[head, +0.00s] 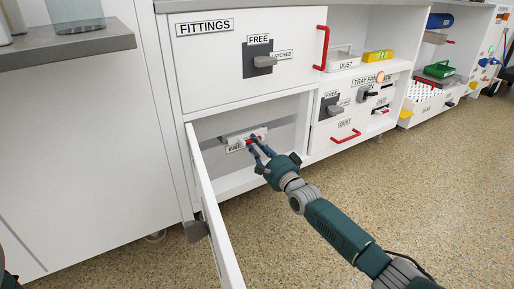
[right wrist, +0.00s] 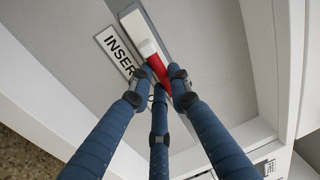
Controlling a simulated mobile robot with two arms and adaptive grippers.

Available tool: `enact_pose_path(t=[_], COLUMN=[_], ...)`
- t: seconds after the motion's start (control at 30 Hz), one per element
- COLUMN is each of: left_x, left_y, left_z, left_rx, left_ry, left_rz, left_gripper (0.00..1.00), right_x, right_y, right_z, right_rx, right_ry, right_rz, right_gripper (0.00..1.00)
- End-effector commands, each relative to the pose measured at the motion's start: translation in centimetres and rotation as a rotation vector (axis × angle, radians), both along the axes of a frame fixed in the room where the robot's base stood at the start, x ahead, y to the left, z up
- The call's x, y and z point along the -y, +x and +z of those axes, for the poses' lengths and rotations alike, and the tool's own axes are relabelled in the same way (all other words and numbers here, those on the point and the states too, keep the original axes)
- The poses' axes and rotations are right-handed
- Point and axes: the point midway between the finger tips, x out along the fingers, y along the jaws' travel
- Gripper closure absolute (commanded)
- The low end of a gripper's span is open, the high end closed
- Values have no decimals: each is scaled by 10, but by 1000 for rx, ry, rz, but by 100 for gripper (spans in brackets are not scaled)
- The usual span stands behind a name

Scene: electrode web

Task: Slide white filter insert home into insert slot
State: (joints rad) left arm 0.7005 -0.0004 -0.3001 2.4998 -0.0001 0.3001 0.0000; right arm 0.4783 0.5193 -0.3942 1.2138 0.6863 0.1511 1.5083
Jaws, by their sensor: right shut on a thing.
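The white filter insert (right wrist: 141,32) has a red grip end (right wrist: 159,75) that sits between the blue fingers of my right gripper (right wrist: 156,90). My right gripper (head: 254,143) is shut on this insert inside the open lower bay in the head view. The insert's white end lies at the grey back panel beside the "INSERT" label (right wrist: 115,50). The insert slot is mostly hidden by the insert and fingers, so I cannot tell how deep the insert sits. My left gripper is not in view.
An open white door (head: 212,215) stands left of my right gripper. The "FITTINGS" drawer front (head: 215,65) is above the bay. To the right are a "DUST" drawer with a red handle (head: 345,137) and a tray fan panel. The speckled floor (head: 430,180) is clear.

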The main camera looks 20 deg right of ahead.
Motion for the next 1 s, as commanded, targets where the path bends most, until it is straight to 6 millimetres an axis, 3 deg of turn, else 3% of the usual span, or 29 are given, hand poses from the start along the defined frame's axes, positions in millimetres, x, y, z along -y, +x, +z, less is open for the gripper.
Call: enact_pose_path(t=[0.6, 0.63, 0.73, 1.0], left_x=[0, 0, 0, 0], left_y=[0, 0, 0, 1], left_z=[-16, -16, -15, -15], left_rx=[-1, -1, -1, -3], left_ry=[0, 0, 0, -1], left_rz=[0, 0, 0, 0], left_gripper=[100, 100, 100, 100], right_x=[-2, -2, -2, -2], right_y=[15, 15, 15, 15], right_z=[0, 0, 1, -1], right_rx=[2, 1, 1, -2], right_ry=[0, 0, 0, 0], right_rz=[0, 0, 0, 0], right_gripper=[100, 80, 61, 60])
